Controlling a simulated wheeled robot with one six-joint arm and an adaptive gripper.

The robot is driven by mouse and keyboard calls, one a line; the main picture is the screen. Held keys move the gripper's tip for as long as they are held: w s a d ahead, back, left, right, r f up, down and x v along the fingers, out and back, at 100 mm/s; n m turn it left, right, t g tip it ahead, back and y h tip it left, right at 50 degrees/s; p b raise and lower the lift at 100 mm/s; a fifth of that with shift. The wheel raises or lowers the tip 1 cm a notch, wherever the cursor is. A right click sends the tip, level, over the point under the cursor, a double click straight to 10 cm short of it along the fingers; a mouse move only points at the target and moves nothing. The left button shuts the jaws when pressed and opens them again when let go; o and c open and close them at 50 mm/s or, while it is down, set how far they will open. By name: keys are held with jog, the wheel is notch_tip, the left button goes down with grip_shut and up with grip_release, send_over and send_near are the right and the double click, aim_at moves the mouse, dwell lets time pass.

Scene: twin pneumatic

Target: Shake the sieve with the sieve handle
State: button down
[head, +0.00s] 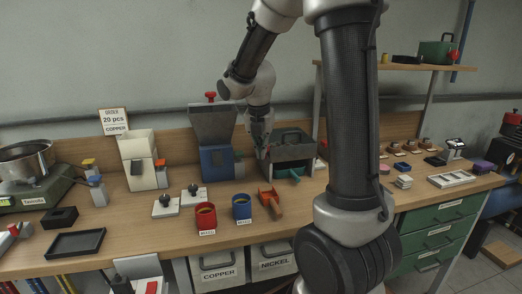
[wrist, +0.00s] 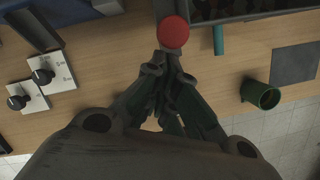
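The sieve appears to be the dark grey box-shaped unit (head: 291,149) at the back of the bench, partly hidden by my arm. Its dark edge shows at the top of the wrist view (wrist: 232,12). The sieve handle's round red knob (wrist: 173,32) shows at the top middle of the wrist view. My gripper (wrist: 168,60) has its fingers drawn together right at the knob's lower edge and appears shut on the handle just below it. The stem between the fingertips is hidden. In the head view my gripper (head: 264,146) is at the unit's left side.
A blue machine (head: 216,162) stands close to the left. A green cup (wrist: 260,95) is right of my gripper in the wrist view. Bare wood lies between.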

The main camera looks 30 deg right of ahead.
jog(key=w, duration=0.2)
jog(key=w+d, duration=0.1)
jog(key=w, duration=0.2)
jog(key=shift+w+d, duration=0.3)
jog(key=shift+w, duration=0.05)
jog(key=shift+a, duration=0.1)
